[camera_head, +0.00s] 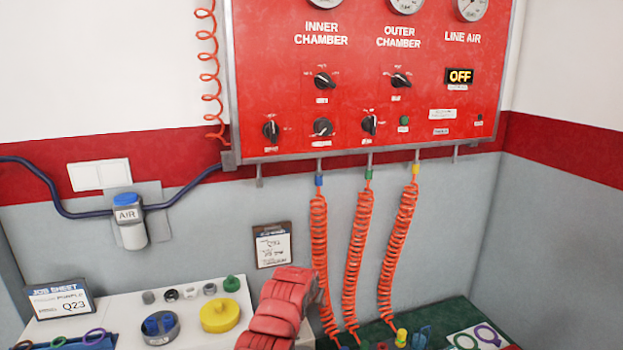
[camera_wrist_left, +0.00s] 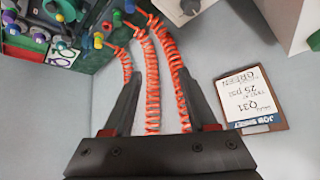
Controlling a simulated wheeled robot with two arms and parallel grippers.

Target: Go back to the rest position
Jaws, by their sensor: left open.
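My left gripper (camera_wrist_left: 163,92) is open in the left wrist view, its two dark fingers spread. No object is held between the fingers; orange coiled hoses (camera_wrist_left: 152,80) show behind the gap. In the head view, my red-covered arm (camera_head: 276,312) reaches up from the bottom middle, in front of the bench. Its gripper fingers are not clearly visible there. My right gripper is not in either view.
A red control panel (camera_head: 360,75) hangs on the wall, with three coiled hoses (camera_head: 357,260) hanging down right of my arm. The white bench (camera_head: 110,310) at left carries a yellow cap (camera_head: 220,315), a grey dish (camera_head: 160,330) and small parts. A green surface (camera_head: 455,315) lies right.

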